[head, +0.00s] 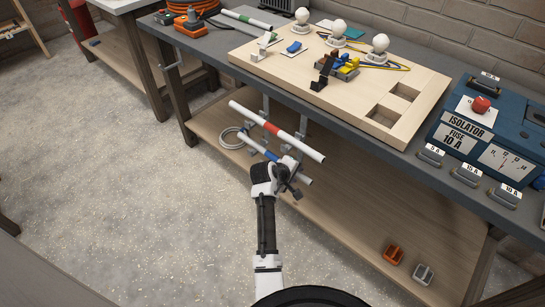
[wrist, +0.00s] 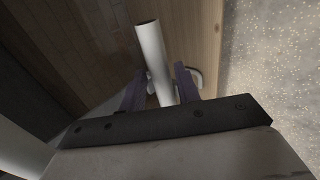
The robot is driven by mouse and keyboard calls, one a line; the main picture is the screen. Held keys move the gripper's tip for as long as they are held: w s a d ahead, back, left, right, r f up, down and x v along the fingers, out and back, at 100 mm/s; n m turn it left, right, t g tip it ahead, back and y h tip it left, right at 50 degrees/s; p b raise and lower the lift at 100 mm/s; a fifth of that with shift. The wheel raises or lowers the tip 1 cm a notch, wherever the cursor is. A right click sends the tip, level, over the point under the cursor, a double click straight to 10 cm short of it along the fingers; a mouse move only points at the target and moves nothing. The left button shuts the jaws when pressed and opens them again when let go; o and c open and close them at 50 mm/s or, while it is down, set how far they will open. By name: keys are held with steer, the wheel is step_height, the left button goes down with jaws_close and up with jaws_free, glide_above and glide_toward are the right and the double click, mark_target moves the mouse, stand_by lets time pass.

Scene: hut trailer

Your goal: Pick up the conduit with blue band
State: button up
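The conduit with blue band (head: 248,140) is a white tube below the table edge, sloping down to the right, under a similar conduit with a red band (head: 247,113). My gripper (head: 286,168) is at the right part of the blue-banded conduit and hides some of it. In the wrist view, a white tube (wrist: 151,45) runs between the two dark purple fingers of my gripper (wrist: 161,82). The fingers are apart, one on each side of it, with a narrow gap seen at the right finger. No coloured band shows there.
Grey hooks (head: 303,125) hang by the conduits under the workbench (head: 215,50). A coil of pale cable (head: 232,138) is behind them. A wooden lower shelf (head: 345,200) lies below, with an orange block (head: 393,254) and a grey block (head: 423,273). The floor at left is clear.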

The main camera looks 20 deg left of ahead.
jaws_close()
steer(key=shift+r, duration=0.15)
